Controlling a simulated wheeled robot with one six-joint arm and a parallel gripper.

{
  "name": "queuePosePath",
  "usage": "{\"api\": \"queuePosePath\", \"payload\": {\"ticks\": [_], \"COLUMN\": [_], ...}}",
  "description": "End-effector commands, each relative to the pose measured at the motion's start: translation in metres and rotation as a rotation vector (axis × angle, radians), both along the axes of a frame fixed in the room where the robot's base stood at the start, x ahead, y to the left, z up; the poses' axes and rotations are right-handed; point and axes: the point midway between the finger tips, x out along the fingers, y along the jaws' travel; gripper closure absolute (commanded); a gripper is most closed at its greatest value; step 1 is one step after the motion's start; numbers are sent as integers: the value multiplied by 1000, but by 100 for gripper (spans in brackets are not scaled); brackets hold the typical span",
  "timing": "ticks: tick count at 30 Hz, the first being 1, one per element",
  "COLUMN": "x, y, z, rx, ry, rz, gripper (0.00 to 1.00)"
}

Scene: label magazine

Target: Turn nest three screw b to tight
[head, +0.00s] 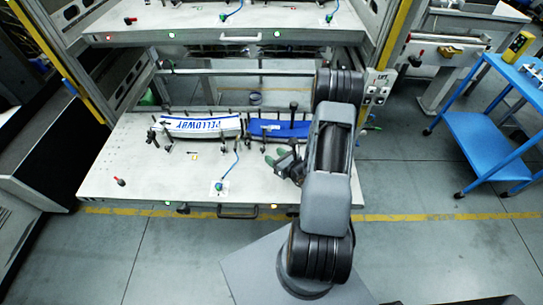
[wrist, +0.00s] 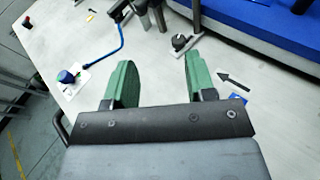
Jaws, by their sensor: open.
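My gripper (head: 284,160) is over the right part of the pulled-out pale shelf (head: 130,160), in front of a blue curved piece (head: 285,129). In the wrist view its green fingers (wrist: 157,62) are apart with nothing between them. A black knob screw (wrist: 180,41) on a small metal plate stands just beyond the fingertips, nearer the right one. I cannot tell from any marking whether it is nest three screw b. The blue piece (wrist: 260,25) fills the top right of the wrist view. A black arrow (wrist: 233,79) is marked right of the right finger.
A red knob (head: 120,181) sits front left. Another shelf (head: 180,25) is above.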

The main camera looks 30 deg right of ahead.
Motion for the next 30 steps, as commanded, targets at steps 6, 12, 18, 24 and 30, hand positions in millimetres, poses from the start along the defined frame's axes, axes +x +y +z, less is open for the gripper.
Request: {"api": "queuePosePath", "payload": {"ticks": [6,12,18,24,30], "x": [46,54,53,63,78], "y": [-20,-48,-63,-51,-29], "z": [-11,-21,-25,-32,-43], "rx": [7,-75,-126,-137,-135], "ry": [-74,4,65,80,79], "rz": [386,640,729,748,747], "gripper": [50,50,50,50,50]}}
